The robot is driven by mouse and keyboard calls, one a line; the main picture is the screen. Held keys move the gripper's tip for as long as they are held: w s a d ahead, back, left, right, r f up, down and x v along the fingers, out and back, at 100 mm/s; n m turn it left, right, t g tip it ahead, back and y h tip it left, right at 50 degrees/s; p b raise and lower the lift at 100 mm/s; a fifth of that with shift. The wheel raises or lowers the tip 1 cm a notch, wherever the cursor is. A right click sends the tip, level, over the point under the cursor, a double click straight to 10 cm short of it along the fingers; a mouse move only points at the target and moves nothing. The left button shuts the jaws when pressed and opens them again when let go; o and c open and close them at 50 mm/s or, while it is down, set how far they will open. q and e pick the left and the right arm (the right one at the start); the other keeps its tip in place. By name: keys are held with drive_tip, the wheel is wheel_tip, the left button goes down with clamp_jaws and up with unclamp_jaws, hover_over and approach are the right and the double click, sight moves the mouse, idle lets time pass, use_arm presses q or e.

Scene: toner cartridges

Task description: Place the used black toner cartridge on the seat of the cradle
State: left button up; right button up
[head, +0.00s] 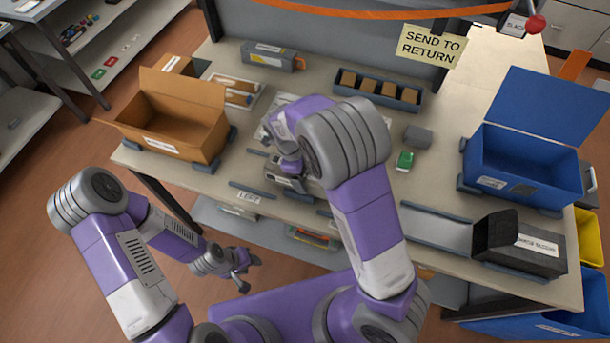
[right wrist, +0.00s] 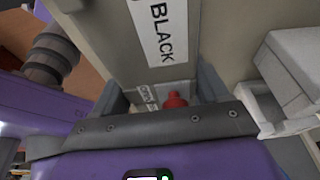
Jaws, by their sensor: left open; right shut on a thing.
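The toner cartridge (right wrist: 118,35) is grey with a white BLACK label and shows at the top middle of the right wrist view. In the head view a grey, labelled part (head: 282,184) shows just below my right gripper (head: 288,160), seemingly the same cartridge. The gripper is shut on the cartridge, its fingertips mostly hidden by my arm. A red knob (right wrist: 175,101) shows at the cartridge's near end. I cannot clearly make out the cradle or whether the cartridge touches its seat. My left gripper (head: 243,268) is open and empty, low in front of the table.
A cardboard box (head: 190,148) stands left, and a blue bin (head: 525,178) right. A grey cartridge (head: 268,56) and a tray of brown blocks (head: 376,93) lie at the back. A chute (head: 435,231) and dark box (head: 520,243) are front right. A green item (head: 405,161) lies mid-table.

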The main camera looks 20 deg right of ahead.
drive_tip(key=shift+f, duration=0.25)
drive_tip(key=o, duration=1.5)
drive_tip(key=shift+c, duration=0.2)
drive_tip(key=p+v, duration=0.2)
drive_tip(key=v, duration=1)
drive_tip(key=shift+r+p, duration=0.15)
drive_tip(key=shift+p, duration=0.2)
